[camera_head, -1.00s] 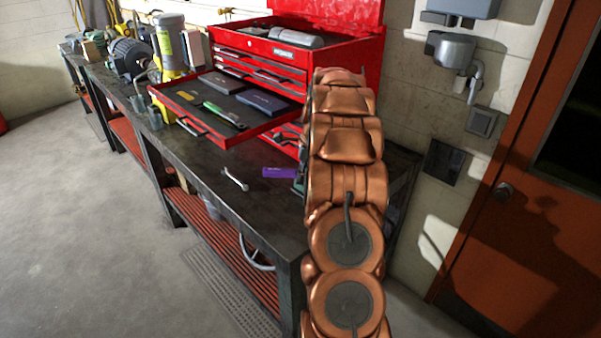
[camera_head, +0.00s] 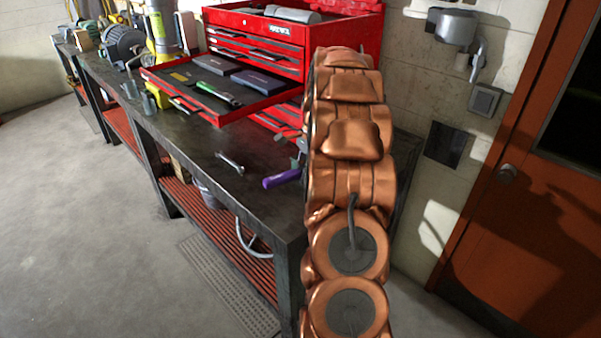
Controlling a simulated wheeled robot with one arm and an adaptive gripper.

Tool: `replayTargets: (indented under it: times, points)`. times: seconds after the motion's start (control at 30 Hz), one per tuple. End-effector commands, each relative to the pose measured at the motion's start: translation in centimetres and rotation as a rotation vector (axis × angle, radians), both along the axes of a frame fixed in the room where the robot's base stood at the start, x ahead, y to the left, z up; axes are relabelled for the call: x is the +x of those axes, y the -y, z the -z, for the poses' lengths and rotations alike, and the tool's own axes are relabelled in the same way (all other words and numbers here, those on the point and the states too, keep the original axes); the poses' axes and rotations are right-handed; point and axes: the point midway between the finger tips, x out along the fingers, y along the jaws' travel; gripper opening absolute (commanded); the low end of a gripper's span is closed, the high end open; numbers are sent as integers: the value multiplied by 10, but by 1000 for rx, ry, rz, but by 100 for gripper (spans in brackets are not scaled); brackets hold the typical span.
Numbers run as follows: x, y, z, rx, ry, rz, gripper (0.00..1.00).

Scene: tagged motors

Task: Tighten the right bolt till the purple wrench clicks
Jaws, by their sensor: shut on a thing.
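The purple wrench (camera_head: 282,178) shows as a purple handle sticking out to the left of my copper arm, near the front right of the workbench. Its other end is hidden behind the arm. My gripper (camera_head: 299,159) is mostly hidden by my own arm; only a small dark part shows just above the handle. It is shut on the purple wrench. I cannot tell how far the wrench is above the bench top. The right bolt cannot be made out. A dark grey motor (camera_head: 124,46) and a yellow machine (camera_head: 159,35) stand toward the bench's far end.
A silver wrench (camera_head: 231,163) lies on the workbench (camera_head: 190,142). A red tool chest (camera_head: 258,43) stands behind, its open drawer (camera_head: 220,120) jutting over the bench with a green-handled tool (camera_head: 224,96) and dark boxes inside. Floor at left is clear; an orange door is at right.

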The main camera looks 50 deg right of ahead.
Motion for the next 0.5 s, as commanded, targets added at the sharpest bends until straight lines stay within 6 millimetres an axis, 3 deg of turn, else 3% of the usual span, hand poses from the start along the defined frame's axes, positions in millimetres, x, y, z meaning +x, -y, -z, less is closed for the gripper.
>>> replayTargets:
  times: [0.5]
  points:
    - [-43,-5,3,-3,4,-384,0]
